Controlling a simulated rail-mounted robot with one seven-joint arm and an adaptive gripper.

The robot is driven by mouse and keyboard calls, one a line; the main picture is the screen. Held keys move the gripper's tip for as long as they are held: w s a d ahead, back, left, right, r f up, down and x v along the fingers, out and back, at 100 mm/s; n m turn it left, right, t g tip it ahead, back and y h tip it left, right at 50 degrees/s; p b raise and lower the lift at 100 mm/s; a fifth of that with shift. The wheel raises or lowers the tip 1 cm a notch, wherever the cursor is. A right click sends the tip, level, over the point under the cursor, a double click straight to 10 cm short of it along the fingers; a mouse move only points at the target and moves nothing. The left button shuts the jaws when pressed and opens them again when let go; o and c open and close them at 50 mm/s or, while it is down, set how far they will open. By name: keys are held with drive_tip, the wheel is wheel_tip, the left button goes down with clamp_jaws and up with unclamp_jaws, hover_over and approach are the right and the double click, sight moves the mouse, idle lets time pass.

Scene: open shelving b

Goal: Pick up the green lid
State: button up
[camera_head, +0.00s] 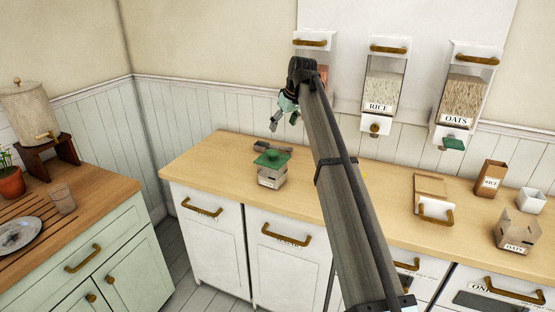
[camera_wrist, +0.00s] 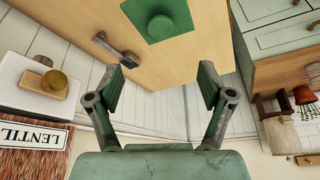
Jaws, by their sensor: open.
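The green lid (camera_head: 271,158) is a flat square with a round knob. It sits on a small box (camera_head: 271,178) with a pale labelled front, near the left end of the wooden counter. In the wrist view the lid (camera_wrist: 178,12) is at the top, beyond my fingertips and cut by the frame edge. My gripper (camera_head: 284,119) is in the air above and behind the lid, near the wall. In the wrist view my gripper (camera_wrist: 157,84) has its fingers wide apart with nothing between them.
A grey-handled tool (camera_head: 268,147) lies behind the lid. Wall dispensers for rice (camera_head: 384,88) and oats (camera_head: 463,95) hang to the right; a lentil dispenser (camera_wrist: 40,90) is close in the wrist view. Boxes stand on the right counter. The counter left of the lid (camera_head: 205,157) is clear.

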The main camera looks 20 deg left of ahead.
drive_tip(key=p, duration=0.3)
approach(273, 152)
drive_tip(key=x, duration=0.5)
drive_tip(key=shift+p+x, duration=0.9)
drive_tip(key=shift+x, duration=1.7)
drive_tip(key=c, duration=1.3)
